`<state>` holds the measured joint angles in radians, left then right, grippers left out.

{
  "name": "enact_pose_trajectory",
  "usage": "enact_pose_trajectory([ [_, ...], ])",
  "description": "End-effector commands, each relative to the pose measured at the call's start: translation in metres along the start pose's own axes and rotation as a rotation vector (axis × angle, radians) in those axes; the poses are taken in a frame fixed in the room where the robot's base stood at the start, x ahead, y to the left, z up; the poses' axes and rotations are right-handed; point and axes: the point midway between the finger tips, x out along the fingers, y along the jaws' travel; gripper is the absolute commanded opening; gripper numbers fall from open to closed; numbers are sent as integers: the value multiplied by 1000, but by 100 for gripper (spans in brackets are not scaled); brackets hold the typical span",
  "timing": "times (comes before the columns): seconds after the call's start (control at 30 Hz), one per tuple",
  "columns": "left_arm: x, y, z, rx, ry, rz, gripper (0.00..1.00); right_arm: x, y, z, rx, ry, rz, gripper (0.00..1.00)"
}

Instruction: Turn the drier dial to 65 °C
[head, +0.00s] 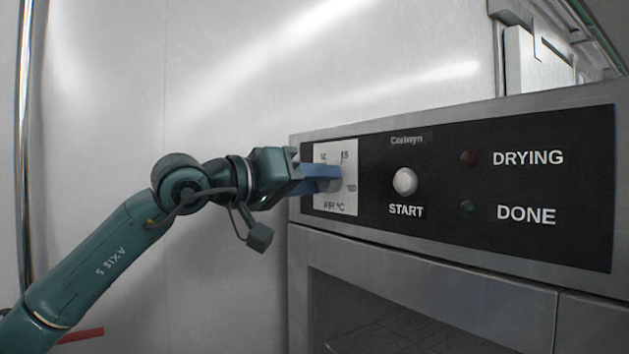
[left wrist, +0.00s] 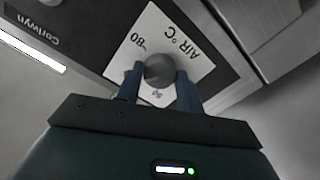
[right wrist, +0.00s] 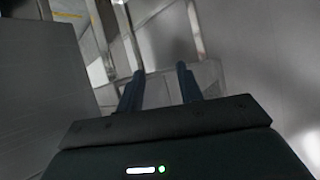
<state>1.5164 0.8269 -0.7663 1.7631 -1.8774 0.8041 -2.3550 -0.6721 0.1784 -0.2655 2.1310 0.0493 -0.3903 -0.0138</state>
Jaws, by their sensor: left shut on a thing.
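The drier dial (left wrist: 159,69) is a round grey knob on a white card (head: 321,206) marked AIR °C, at the left end of the black panel. The card has small numbers around the knob, with 80 at its right in the head view and what looks like 65 at the upper right. My left gripper (head: 334,172) is shut on the dial, one blue finger on each side in the left wrist view (left wrist: 159,72). The fingers hide most of the dial in the head view, and I cannot read its pointer. My right gripper (right wrist: 160,70) is open and empty, away from the panel.
The drier's black panel (head: 440,225) also carries a white START button (head: 405,182), a dark red DRYING lamp (head: 468,158) and a dark green DONE lamp (head: 467,208). A drier door with a window (head: 390,320) lies below.

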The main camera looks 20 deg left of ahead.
Motion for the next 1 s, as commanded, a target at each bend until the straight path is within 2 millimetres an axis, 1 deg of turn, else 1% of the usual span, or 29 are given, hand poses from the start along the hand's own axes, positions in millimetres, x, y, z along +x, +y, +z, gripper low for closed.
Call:
enact_pose_trajectory([
  [0.03,1,-1,3,-1,-8,-2,40,0,0,0,0,0,0,36],
  [0.27,0,0,2,-2,-4,-1,58,0,0,0,0,0,0,36],
  [0.47,0,0,1,-2,-2,-1,59,0,0,0,0,0,0,36],
  [0.57,-4,-1,1,-2,-1,-1,59,1,0,2,0,0,0,36],
  [0.67,-15,-2,2,0,1,-2,59,4,1,7,5,0,-2,36],
  [0.8,-40,-2,3,0,0,-2,59,8,1,13,18,5,-7,36],
  [0.9,-56,-2,3,0,-1,-3,59,10,1,14,30,11,-10,36],
  [1.0,-67,-2,2,-1,-2,-2,59,10,2,13,35,17,-10,36],
])
